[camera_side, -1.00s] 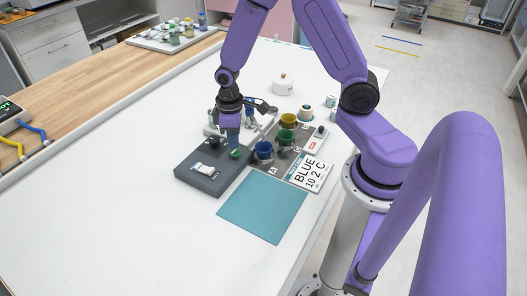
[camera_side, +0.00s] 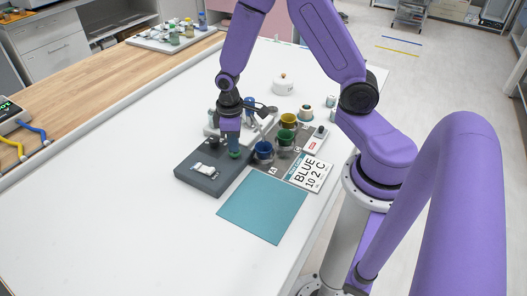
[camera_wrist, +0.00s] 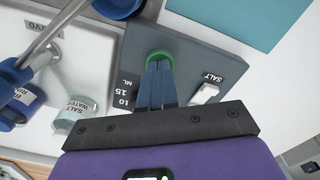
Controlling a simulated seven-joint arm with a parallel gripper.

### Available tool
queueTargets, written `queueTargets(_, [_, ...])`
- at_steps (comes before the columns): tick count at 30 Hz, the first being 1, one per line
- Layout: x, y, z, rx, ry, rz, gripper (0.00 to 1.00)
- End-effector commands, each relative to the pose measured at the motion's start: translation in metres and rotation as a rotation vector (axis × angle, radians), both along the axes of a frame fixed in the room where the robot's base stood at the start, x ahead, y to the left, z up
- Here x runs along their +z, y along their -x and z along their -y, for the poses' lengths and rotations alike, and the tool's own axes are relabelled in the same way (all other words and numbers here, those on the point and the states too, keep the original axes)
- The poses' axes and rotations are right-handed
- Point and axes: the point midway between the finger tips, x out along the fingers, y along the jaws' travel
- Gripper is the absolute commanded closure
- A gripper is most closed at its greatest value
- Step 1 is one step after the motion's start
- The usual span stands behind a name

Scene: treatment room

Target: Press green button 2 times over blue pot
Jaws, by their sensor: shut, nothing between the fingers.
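The green button (camera_side: 234,155) is on top of a grey box (camera_side: 205,181). My gripper (camera_side: 234,150) is shut and points down, its fingertips at the button; in the side view they partly cover it. In the wrist view, the shut fingers (camera_wrist: 158,72) reach the near edge of the green button (camera_wrist: 160,54); I cannot tell how far it is pressed. The blue pot (camera_side: 263,150) stands just right of the box, upright. In the wrist view part of a blue pot (camera_wrist: 118,5) shows at the top edge, with a metal tube (camera_wrist: 62,22) beside it.
Yellow (camera_side: 289,120) and green (camera_side: 286,137) pots stand behind the blue one. A card reading BLUE 10 2 C (camera_side: 310,174) and a teal mat (camera_side: 262,207) lie in front. A white switch marked SALT (camera_wrist: 205,93) is on the box.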

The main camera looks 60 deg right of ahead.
Motion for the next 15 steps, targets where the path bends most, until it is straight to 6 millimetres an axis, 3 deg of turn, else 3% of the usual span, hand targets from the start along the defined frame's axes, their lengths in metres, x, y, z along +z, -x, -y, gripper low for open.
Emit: queueTargets(15, [-0.016, 0.0, 0.0, 0.0, 0.001, -0.001, 1.0])
